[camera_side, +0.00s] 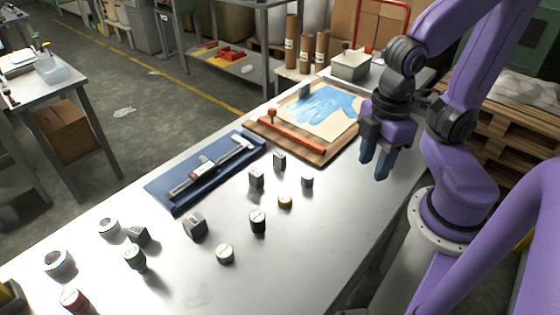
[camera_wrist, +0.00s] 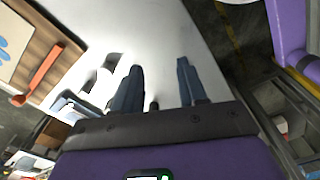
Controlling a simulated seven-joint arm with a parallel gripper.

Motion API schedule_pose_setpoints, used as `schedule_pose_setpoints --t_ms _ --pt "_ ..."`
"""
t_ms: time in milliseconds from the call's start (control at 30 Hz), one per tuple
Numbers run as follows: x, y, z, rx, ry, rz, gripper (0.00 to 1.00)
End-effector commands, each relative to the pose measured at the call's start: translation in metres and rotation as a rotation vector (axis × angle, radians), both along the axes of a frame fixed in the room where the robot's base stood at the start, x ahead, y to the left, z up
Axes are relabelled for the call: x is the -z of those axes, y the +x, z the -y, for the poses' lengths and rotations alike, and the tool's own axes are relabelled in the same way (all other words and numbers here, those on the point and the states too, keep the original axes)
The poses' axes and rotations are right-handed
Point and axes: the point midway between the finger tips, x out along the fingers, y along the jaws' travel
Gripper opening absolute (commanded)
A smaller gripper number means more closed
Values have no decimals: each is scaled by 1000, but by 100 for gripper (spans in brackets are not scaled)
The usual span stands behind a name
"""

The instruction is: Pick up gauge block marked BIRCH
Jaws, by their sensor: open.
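Several small grey blocks stand on the metal table in the side view: one (camera_side: 279,161) near the wooden board, one (camera_side: 256,179) beside it, a smaller one (camera_side: 307,181) to the right, a larger one (camera_side: 195,225) nearer the front and a dark one (camera_side: 138,236) further left. Their markings are too small to read, so I cannot tell which is BIRCH. My gripper (camera_side: 375,165) is open and empty, raised near the table's right edge, to the right of the blocks. In the wrist view its two blue fingers (camera_wrist: 160,66) are apart, with bare tabletop between their tips.
Round weights and capped cylinders, including a black one (camera_side: 258,222) and a brass one (camera_side: 285,201), stand among the blocks.

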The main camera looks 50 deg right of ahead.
Motion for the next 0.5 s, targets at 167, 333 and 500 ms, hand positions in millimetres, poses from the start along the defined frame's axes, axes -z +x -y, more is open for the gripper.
schedule_pose_setpoints --t_ms 167,333,500 --pt "0 0 0 0 0 0 62" --pt "0 0 0 0 0 0 62" --pt "2 6 0 74 -17 -33 62"
